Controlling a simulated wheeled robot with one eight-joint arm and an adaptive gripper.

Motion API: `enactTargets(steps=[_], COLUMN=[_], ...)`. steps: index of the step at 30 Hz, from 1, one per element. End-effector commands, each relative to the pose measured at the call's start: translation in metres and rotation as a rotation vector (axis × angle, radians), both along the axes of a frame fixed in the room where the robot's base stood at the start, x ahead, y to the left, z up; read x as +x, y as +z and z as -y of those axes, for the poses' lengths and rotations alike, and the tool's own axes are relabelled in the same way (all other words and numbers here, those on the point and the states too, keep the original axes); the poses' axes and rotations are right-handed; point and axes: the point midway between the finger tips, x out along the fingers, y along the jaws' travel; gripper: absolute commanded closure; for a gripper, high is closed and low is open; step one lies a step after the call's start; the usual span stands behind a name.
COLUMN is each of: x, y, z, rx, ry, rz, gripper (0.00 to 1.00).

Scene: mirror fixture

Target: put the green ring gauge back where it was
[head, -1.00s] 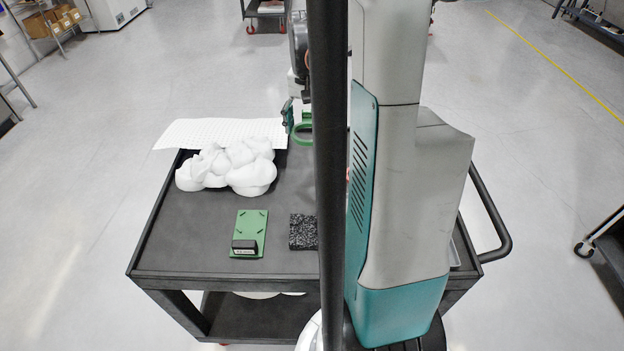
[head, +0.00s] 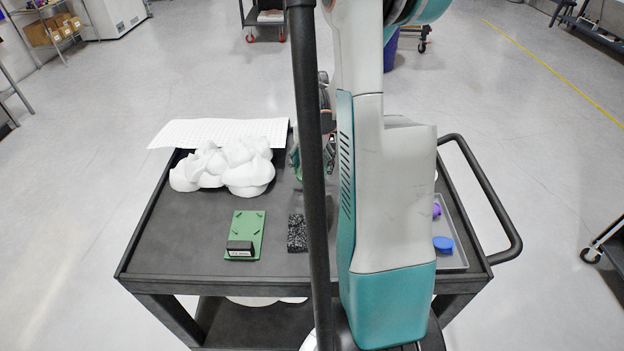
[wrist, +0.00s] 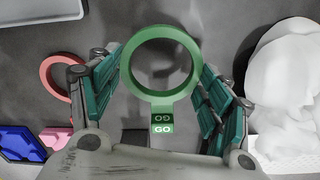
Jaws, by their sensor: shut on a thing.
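The green ring gauge (wrist: 186,60), a ring with a short handle labelled GO, is between the fingers of my gripper (wrist: 160,100) in the wrist view. My gripper is shut on it, with its handle toward the palm. In the head view my gripper (head: 313,155) is over the far part of the cart, mostly hidden by a dark pole and my arm. A red ring (wrist: 50,77) lies left of my gripper in the wrist view.
The dark cart top (head: 190,235) holds a white crumpled heap (head: 225,168), a white gridded sheet (head: 205,132), a green plate with a black block (head: 248,228) and a speckled black pad (head: 297,235). A grey tray (head: 455,262) at right holds blue and purple pieces.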

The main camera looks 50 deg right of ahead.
Motion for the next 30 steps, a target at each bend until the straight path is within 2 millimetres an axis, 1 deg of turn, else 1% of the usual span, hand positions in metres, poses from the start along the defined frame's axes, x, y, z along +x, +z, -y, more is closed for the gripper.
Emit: enactTargets(steps=[2,9,21,22,23,24,25,30], x=[0.0,0.0,0.0,0.0,0.0,0.0,0.0,0.0], y=[-0.007,-0.04,-0.045,-0.045,-0.044,-0.044,-0.044,-0.044], z=[0.0,0.0,0.0,0.0,0.0,0.0,0.0,0.0], rx=[0.0,0.0,0.0,0.0,0.0,0.0,0.0,0.0], ry=[0.0,0.0,0.0,0.0,0.0,0.0,0.0,0.0], rz=[0.0,0.0,0.0,0.0,0.0,0.0,0.0,0.0], gripper=[0.55,0.55,0.55,0.26,0.2,0.1,0.09,0.09])
